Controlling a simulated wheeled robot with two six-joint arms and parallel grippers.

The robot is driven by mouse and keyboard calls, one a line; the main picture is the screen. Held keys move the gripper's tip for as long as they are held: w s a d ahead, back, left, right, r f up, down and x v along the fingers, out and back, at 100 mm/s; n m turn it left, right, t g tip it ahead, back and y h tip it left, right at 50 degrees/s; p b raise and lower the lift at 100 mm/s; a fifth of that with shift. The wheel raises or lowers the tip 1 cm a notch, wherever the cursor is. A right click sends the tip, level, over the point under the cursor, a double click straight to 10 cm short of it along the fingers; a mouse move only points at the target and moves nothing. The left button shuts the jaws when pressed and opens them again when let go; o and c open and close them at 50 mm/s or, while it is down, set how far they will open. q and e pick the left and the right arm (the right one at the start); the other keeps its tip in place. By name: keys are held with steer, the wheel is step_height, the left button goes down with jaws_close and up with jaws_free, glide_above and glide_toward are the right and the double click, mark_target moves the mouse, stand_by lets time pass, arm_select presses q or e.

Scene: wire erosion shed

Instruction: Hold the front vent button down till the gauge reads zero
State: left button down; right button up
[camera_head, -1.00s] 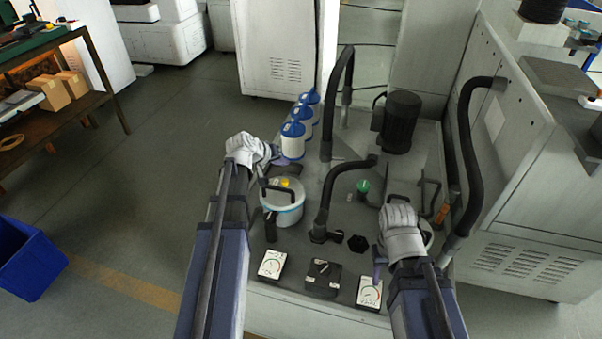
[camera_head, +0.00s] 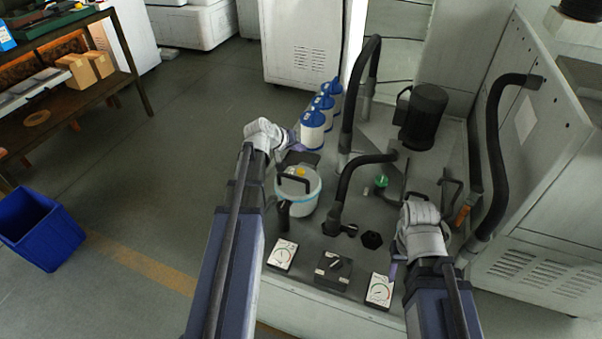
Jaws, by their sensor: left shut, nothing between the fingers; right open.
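A white filter pot (camera_head: 297,198) with a black handle and a yellow button (camera_head: 300,171) on its lid stands on the grey machine deck. Which button is the front vent button I cannot tell for sure. A white dial gauge (camera_head: 282,254) lies at the front left of the deck, and a second gauge (camera_head: 380,291) at the front right; their readings are too small to make out. My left gripper (camera_head: 297,146) is shut and empty, behind the pot near the blue-capped bottles. My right gripper (camera_head: 394,268) is open, beside the right gauge, and its arm hides part of the deck.
A black box with a knob (camera_head: 333,269) sits between the gauges. Black hoses (camera_head: 345,190) arch over the deck, with a green knob (camera_head: 381,182) beside them. Blue-and-white bottles (camera_head: 312,128) line the left edge; a dark motor (camera_head: 424,115) stands behind.

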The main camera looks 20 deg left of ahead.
mark_target(299, 173)
arm_select(q)
steer(key=shift+f+b, duration=3.2)
steer(key=shift+f, duration=0.35)
arm_select(e)
steer(key=shift+f, duration=3.6)
arm_select(q)
steer(key=shift+f, duration=0.1)
arm_select(e)
steer(key=shift+f, duration=0.1)
arm_select(q)
steer(key=shift+f+b, duration=0.35)
steer(key=shift+b, duration=0.05)
arm_select(e)
steer(key=shift+f, duration=0.3)
arm_select(q)
steer(key=shift+f+b, duration=0.5)
steer(key=shift+b, duration=0.05)
arm_select(e)
steer(key=shift+f, duration=0.5)
arm_select(q)
steer(key=shift+r, duration=0.15)
arm_select(e)
steer(key=shift+r, duration=0.15)
arm_select(q)
steer(key=shift+r+p, duration=0.8)
steer(key=shift+p, duration=0.15)
arm_select(e)
steer(key=shift+r, duration=0.8)
